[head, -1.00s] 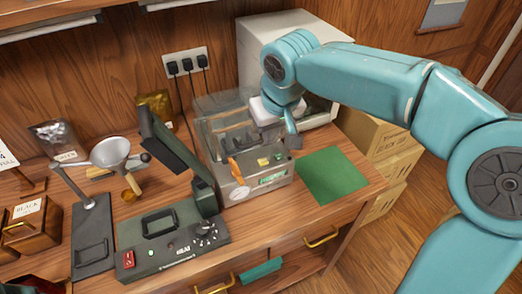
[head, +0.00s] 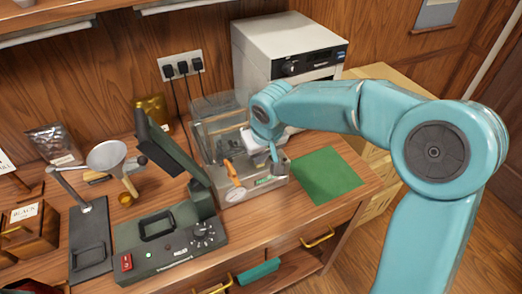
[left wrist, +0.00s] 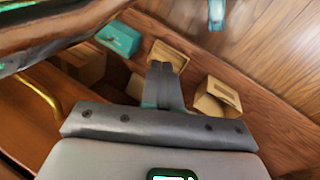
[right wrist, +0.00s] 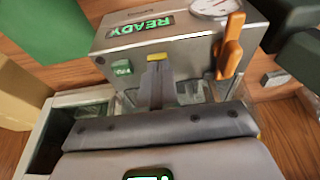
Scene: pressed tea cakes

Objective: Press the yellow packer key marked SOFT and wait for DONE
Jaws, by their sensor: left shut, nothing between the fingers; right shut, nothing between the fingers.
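The packer (head: 212,172) stands at the back of the bench with a clear chamber behind its front panel. In the right wrist view its panel (right wrist: 187,50) carries the yellow key (right wrist: 157,57), a green key (right wrist: 122,68) and a display (right wrist: 140,27) reading READY. The key's marking cannot be read. My right gripper (right wrist: 157,66) is shut and empty, its tips right at the yellow key; contact cannot be told. In the head view this gripper (head: 276,161) covers part of the panel. My left gripper (left wrist: 160,70) is shut and empty, seen only in its wrist view.
An orange lever (head: 233,173) and a gauge (right wrist: 213,7) sit beside the keys. A dark sealer (head: 172,240) stands front left of the packer. A green mat (head: 325,175) lies clear to the right. A white oven (head: 285,50) stands behind.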

